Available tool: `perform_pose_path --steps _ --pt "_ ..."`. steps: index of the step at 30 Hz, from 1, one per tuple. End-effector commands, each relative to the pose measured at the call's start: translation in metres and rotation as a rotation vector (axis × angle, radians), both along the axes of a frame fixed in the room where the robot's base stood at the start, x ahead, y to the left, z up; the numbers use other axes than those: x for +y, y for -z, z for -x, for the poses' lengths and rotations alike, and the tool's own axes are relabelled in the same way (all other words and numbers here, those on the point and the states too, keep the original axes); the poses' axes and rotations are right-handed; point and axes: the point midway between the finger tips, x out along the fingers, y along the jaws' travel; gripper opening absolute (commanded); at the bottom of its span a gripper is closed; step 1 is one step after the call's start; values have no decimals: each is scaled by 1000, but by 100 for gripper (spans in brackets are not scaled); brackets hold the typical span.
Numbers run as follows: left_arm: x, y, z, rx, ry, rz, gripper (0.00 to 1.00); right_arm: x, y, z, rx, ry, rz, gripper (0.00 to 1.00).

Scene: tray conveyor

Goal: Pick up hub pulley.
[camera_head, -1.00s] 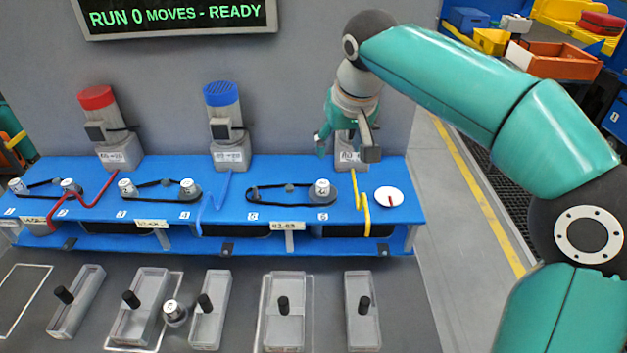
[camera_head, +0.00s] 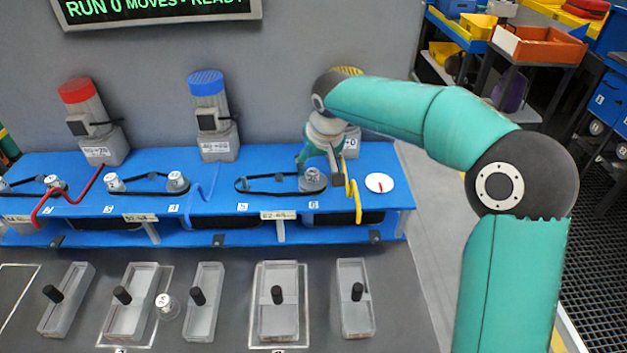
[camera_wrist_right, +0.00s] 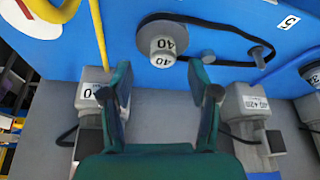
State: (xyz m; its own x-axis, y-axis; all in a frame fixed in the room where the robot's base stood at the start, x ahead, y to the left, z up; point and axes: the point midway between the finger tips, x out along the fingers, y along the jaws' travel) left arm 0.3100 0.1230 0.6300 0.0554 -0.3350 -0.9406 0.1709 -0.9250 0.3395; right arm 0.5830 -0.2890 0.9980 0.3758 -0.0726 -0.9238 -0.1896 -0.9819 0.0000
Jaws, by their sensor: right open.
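A silver pulley marked 40 (camera_head: 313,181) stands on the blue deck, at the right end of a black belt loop. It also shows in the right wrist view (camera_wrist_right: 162,47), with the belt around it. My right gripper (camera_head: 319,171) is open and empty, close to this pulley. In the right wrist view its fingers (camera_wrist_right: 161,94) are spread and the pulley lies beyond their tips, apart from them. Another silver pulley (camera_head: 167,306) stands loose on the grey table between two clear trays. I cannot tell which one is the hub pulley. My left gripper is out of view.
Motors with red (camera_head: 76,90), blue (camera_head: 206,83) and yellow caps stand behind the blue deck (camera_head: 225,222). A yellow bent piece (camera_head: 353,195) and a white disc (camera_head: 379,183) are right of the pulley. Several clear trays with black knobs line the front.

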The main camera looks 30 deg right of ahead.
Motion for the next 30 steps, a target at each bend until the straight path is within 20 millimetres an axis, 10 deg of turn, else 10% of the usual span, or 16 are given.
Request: perform_pose_path --steps 15,26,30 --pt "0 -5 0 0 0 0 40 2 33 -15 1 -2 0 60" --pt "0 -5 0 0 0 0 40 2 33 -15 1 -3 0 2" --pt "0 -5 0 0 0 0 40 2 32 -15 -1 -4 0 0"
